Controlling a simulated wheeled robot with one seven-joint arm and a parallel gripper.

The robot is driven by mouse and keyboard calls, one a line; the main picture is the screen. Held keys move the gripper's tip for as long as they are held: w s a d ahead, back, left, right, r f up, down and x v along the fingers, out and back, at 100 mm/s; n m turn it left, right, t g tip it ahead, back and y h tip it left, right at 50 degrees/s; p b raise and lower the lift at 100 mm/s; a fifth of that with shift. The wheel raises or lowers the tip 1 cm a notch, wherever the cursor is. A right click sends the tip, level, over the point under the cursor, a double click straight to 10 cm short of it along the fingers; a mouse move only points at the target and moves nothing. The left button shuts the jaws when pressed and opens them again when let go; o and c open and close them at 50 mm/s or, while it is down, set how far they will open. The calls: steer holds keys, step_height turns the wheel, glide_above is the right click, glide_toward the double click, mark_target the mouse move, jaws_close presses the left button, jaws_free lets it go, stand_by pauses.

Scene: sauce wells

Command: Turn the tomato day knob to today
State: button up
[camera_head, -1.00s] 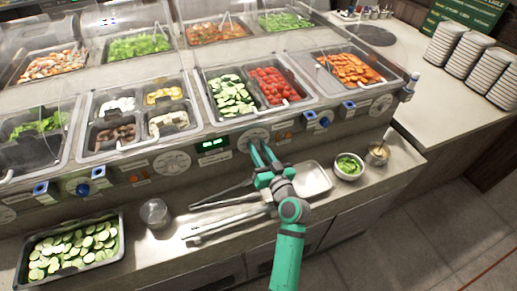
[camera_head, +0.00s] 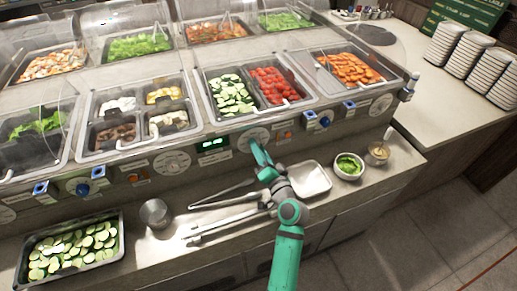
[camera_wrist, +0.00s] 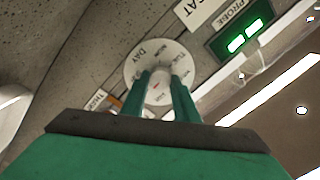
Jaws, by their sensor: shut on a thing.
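The tomato day knob sits at the middle of a round white dial (camera_head: 247,137) on the counter's front panel, below the tomato pan (camera_head: 272,86). In the wrist view the dial (camera_wrist: 135,71) shows the word DAY and small day labels around its rim, mostly too small or tilted to read. My gripper (camera_head: 257,149) reaches up to the dial from below. In the wrist view the two green fingers of my gripper (camera_wrist: 161,82) are shut on the pale knob (camera_wrist: 158,92), one on each side. The fingers hide parts of the dial.
A green digital display (camera_head: 212,144) is left of the dial, and a blue knob (camera_head: 324,121) is to its right. On the shelf below lie tongs (camera_head: 222,194), an empty white tray (camera_head: 311,179) and a bowl of greens (camera_head: 349,166). A metal cup (camera_head: 155,212) stands further left.

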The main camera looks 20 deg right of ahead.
steer(key=shift+d+m, duration=0.15)
steer(key=shift+m, duration=0.15)
steer(key=o, duration=1.1)
steer(key=shift+c, duration=0.2)
steer(key=s, duration=1.1)
steer(key=shift+d+f, duration=0.2)
steer(key=shift+d, duration=0.05)
steer(key=shift+w, duration=0.1)
